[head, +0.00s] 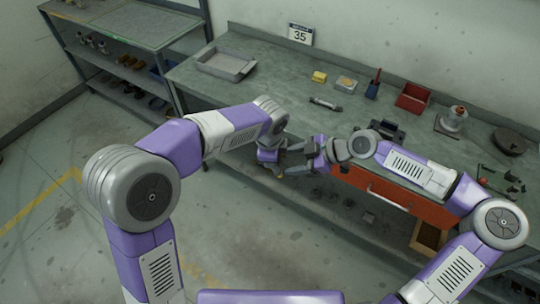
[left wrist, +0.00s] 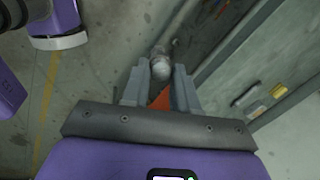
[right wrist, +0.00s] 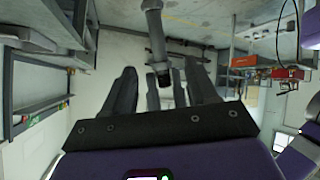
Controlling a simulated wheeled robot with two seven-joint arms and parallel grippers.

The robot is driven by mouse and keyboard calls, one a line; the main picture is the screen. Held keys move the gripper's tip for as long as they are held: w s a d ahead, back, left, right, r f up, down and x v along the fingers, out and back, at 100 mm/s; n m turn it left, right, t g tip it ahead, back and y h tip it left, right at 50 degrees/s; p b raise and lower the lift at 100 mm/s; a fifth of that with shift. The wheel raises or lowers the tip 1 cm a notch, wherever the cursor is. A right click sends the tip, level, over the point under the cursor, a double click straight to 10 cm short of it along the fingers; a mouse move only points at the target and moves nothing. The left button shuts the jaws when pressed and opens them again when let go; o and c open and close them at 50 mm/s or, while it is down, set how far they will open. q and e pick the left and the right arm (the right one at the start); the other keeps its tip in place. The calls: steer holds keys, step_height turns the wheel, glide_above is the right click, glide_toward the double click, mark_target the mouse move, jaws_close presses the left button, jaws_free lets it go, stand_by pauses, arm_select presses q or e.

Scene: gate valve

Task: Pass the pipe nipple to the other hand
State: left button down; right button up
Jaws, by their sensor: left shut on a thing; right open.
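The pipe nipple is a grey metal tube. It shows end-on between the fingers of my left gripper (left wrist: 157,72) in the left wrist view, as a rounded grey end (left wrist: 160,68). My left gripper is shut on it. My right gripper is open; I cannot tell whether a finger touches the tube. In the head view both grippers meet in front of the bench, and the nipple is too small to make out.
The workbench (head: 282,78) carries a grey tray (head: 226,65), a yellow block (head: 319,77), a red bin (head: 413,97), a valve part (head: 455,118) and a dark disc (head: 509,142). An orange drawer front (head: 395,192) lies below my right arm. Shelving (head: 125,65) stands at left.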

steer(key=v, duration=0.6)
steer(key=s+a+f+m+g, duration=0.1)
steer(key=s+a+f+m, duration=0.4)
steer(key=f, duration=0.5)
steer(key=s+a+f+m+g, duration=0.1)
steer(key=s+a+f+m, duration=0.2)
steer(key=a+f+m, duration=0.45)
steer(key=s+d+f+m+h, duration=0.3)
steer(key=s+d+f+m, duration=0.1)
steer(key=f, duration=0.4)
steer(key=s+d+f+m+h, duration=0.3)
steer(key=s+d+f+m, duration=0.1)
steer(key=s+d+f, duration=0.3)
steer(key=shift+s+f+m, duration=0.15)
steer(key=shift+f+m, duration=0.2)
steer(key=shift+f, duration=0.3)
